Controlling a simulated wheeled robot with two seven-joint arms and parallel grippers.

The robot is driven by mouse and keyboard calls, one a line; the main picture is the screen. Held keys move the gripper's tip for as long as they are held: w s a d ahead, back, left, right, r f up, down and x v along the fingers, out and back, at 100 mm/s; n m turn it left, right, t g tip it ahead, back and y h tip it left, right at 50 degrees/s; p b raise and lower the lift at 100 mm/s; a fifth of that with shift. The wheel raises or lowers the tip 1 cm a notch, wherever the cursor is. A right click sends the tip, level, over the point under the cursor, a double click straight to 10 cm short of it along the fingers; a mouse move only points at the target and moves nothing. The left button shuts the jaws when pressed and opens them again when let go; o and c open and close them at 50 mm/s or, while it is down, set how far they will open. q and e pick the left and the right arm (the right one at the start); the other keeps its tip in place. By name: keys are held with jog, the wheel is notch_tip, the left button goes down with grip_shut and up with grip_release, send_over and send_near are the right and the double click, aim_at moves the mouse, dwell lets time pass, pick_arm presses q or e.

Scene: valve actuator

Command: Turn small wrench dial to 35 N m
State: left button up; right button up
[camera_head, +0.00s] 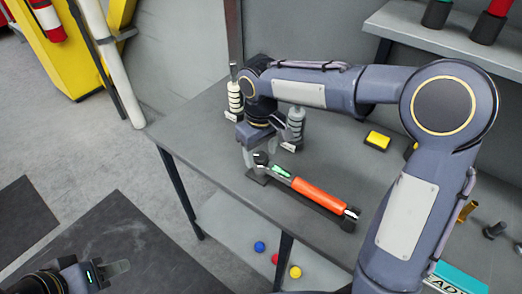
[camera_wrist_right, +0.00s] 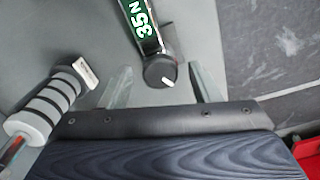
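The small wrench (camera_head: 318,195) lies on the grey table in the head view, with an orange handle and a green display. My right gripper (camera_wrist_right: 160,78) is open, with one finger on each side of the dial and visible gaps between. In the head view my right gripper (camera_head: 261,155) is over the wrench's dial end. My left gripper (camera_head: 118,268) is away at the lower left; its opening is unclear.
Two upright ringed parts, one cream (camera_head: 235,98) and one grey (camera_head: 296,122), stand close to my right gripper. A yellow-black block (camera_head: 377,140) lies behind the wrench. A raised shelf (camera_head: 450,35) is at the back right. Coloured balls lie on the lower shelf.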

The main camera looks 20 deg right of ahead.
aim_at(262, 156)
notch_tip(262, 156, up, 8)
jog(key=shift+f, duration=0.25)
jog(key=shift+r, duration=0.15)
dwell(0.5)
jog(key=shift+s+d, duration=0.1)
jog(key=shift+d, duration=0.05)
jog(key=s+d+m+t+y, duration=0.25)
jog(key=s+d, duration=0.45)
jog(key=s, duration=0.6)
jog(key=s+f+m+t+y, duration=0.1)
jog(key=s+f+m+t, duration=0.2)
jog(key=s, duration=0.5)
notch_tip(262, 156, down, 2)
jog(key=shift+s+f+m, duration=0.2)
jog(key=shift+s+m, duration=0.2)
jog(key=shift+m, duration=0.05)
